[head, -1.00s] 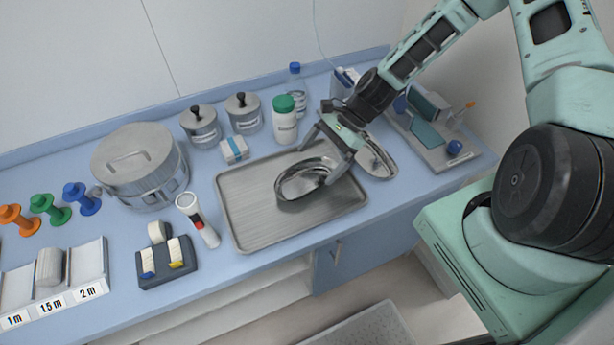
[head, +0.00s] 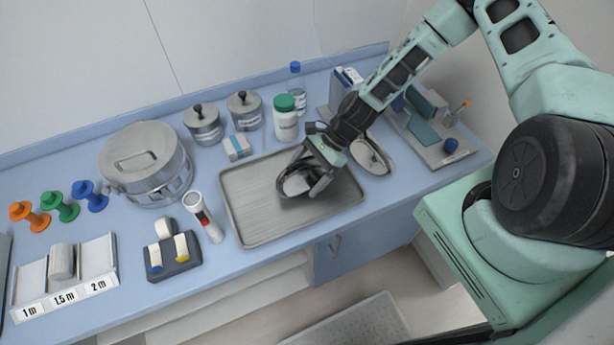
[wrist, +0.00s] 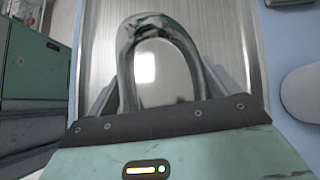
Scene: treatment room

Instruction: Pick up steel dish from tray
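The steel dish (head: 295,186) is a shiny oval bowl on the steel tray (head: 252,232), right of the tray's middle. My gripper (head: 309,173) is low over the dish and points down at it. Its two fingers stand apart, one at the far side of the dish and one at the near side. The gripper hides the right part of the dish. In the wrist view the dish (wrist: 160,75) lies between the fingers, close to both. I cannot tell whether they press on it or whether its base touches the tray.
A second metal dish (head: 374,157) lies just right of the tray. A green-lidded bottle (head: 286,124) and lidded jars (head: 203,125) stand behind it. A white tube (head: 206,218) is at its left edge. The tray's left half is bare.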

